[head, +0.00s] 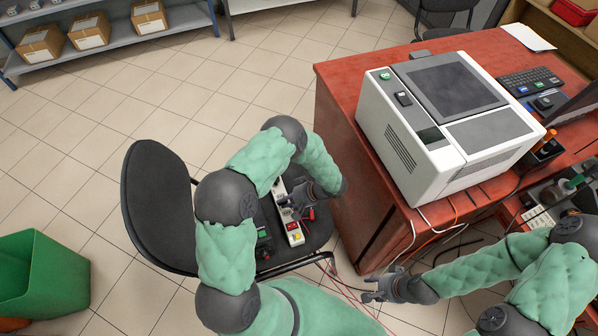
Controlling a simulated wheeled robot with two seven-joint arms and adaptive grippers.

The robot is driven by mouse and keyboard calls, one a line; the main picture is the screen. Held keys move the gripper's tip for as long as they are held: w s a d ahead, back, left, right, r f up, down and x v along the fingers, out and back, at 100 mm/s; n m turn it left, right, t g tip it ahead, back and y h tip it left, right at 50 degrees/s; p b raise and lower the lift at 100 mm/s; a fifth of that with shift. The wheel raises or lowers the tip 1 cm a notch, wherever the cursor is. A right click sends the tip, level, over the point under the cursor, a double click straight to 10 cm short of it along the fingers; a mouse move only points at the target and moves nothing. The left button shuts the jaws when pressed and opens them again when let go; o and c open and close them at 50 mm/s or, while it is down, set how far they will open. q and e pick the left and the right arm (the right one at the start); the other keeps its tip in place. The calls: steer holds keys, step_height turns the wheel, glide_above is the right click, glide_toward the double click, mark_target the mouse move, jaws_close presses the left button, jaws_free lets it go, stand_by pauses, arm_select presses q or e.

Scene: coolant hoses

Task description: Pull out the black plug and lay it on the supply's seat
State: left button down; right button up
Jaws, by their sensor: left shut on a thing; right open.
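A black office chair's seat (318,232) bears a long white supply (293,232) with a red panel and a yellow part. My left gripper (287,203) is low over the supply's middle, shut on a small dark thing that seems to be the black plug. The fingers hide most of it, so I cannot tell whether it is in its socket. A small red plug (312,214) shows just right of the gripper. My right gripper (370,289) is open and empty, low in front of the red desk.
A dark device with a green part (263,236) lies left of the supply. The chair's backrest (158,205) rises at the left. The red desk (340,80) with a white machine (440,120) stands right. Thin red and dark cables hang between chair and desk. A green bin (45,270) stands far left.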

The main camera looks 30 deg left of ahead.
arm_select(q)
steer(key=w+a+r+m+t, duration=0.15)
steer(key=w+m+t, duration=0.4)
steer(key=w, duration=0.65)
steer(key=shift+g+h, duration=0.35)
steer(key=shift+h, duration=0.05)
steer(key=shift+w+f+b, duration=0.15)
steer(key=shift+f+b, duration=0.5)
steer(key=shift+f, duration=1.05)
steer(key=shift+w+f+b, duration=0.15)
steer(key=shift+f+b, duration=0.45)
steer(key=shift+f, duration=1.1)
steer(key=c, duration=1.1)
jaws_free()
steer(key=v, duration=1.2)
